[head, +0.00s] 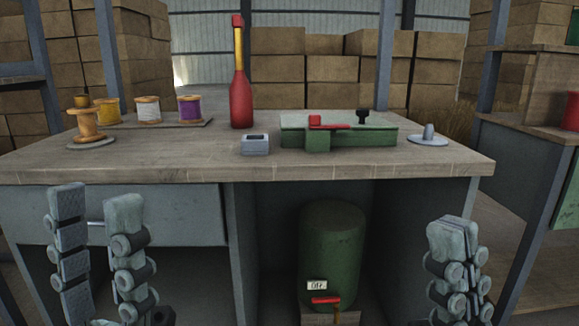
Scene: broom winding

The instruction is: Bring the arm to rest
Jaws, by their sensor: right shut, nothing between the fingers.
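My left gripper (98,212) stands in front of the workbench (330,174) at the lower left, below the level of the bench top. Its two fingers point up with a clear gap between them, open and empty. My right gripper (455,232) is at the lower right, also below the bench top. Its fingers are together and nothing shows between them. Both grippers are apart from everything on the bench. The arm links behind the grippers are mostly out of view.
On the bench are an orange spool (88,126), several thread spools (148,110), a red bottle (241,98), a small grey box (255,144), a green fixture with a red part (340,135) and a grey disc (428,138). A green tank (331,245) stands underneath.

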